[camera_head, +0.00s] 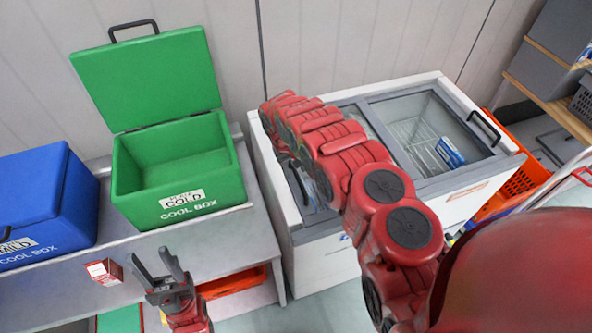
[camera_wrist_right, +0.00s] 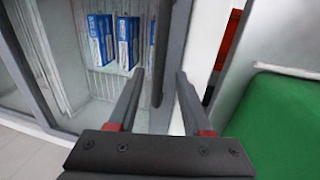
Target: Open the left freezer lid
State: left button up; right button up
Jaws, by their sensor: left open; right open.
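The white chest freezer (camera_head: 325,265) stands in the middle of the head view, with two glass lids. The left lid (camera_head: 355,118) is partly hidden behind my right arm; its dark handle (camera_head: 299,183) shows at the left side. In the right wrist view, the dark handle bar (camera_wrist_right: 160,45) stands between the open fingers of my right gripper (camera_wrist_right: 158,80); I cannot tell whether they touch. The glass looks closed, with blue and white boxes (camera_wrist_right: 101,38) below it. My left gripper (camera_head: 160,270) is open and empty, in front of the grey bench.
The right lid (camera_head: 425,125) has its own black handle (camera_head: 484,128). A green cool box (camera_head: 180,200) with its lid up and a blue cool box (camera_head: 40,210) stand on the grey bench (camera_head: 235,235) left of the freezer. An orange tote (camera_head: 520,185) is at the right.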

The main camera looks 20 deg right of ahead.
jog(key=shift+s+d+f, duration=0.1)
jog(key=shift+d+f, duration=0.15)
jog(key=shift+f, duration=0.8)
grip_shut()
dwell(0.8)
